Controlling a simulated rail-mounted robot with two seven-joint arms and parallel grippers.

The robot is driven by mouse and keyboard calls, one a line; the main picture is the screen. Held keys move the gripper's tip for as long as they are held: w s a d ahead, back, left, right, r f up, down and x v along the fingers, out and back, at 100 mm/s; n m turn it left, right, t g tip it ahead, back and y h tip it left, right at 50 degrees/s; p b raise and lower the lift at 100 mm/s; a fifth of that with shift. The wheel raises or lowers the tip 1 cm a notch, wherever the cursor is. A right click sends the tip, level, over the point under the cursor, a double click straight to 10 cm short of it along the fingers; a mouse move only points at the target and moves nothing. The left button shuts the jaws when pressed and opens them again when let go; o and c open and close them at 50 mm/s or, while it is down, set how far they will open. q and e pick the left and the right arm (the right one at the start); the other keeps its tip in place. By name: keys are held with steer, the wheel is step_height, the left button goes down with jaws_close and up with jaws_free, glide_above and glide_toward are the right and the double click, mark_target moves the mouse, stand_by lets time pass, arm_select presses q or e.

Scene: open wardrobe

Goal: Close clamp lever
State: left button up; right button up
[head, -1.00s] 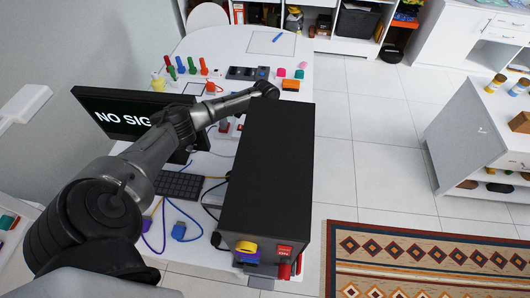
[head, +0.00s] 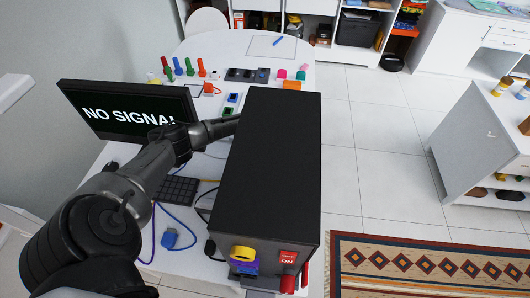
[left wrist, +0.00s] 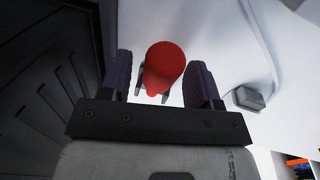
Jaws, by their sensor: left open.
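The red lever handle (left wrist: 164,68), seen in the left wrist view, stands between the two dark fingers of my left gripper (left wrist: 166,85). The fingers are open, one on each side of the handle, with a narrow gap visible on its right. Whether the left finger touches it I cannot tell. Grey metal prongs show just below the handle; the rest of the clamp is hidden. In the head view my left arm reaches behind the black box (head: 265,160), which hides the gripper and the lever. My right gripper is not in view.
A metal hex bolt (left wrist: 248,98) sits right of the gripper on a white surface. A dark ribbed surface (left wrist: 45,80) is close on the left. The monitor (head: 125,108) and keyboard (head: 177,190) stand left of the box. Colored pegs (head: 190,67) stand farther back on the table.

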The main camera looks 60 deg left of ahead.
arm_select(q)
steer(key=shift+c, duration=0.3)
jaws_close()
steer(key=shift+w+d+r+g+p, duration=0.1)
steer(key=shift+r+g+p, duration=0.25)
steer(key=shift+p, duration=0.2)
steer(key=shift+w+y+p, duration=0.15)
steer(key=shift+y+p, duration=0.15)
steer(key=shift+y, duration=0.2)
steer(key=shift+o, duration=0.3)
jaws_free()
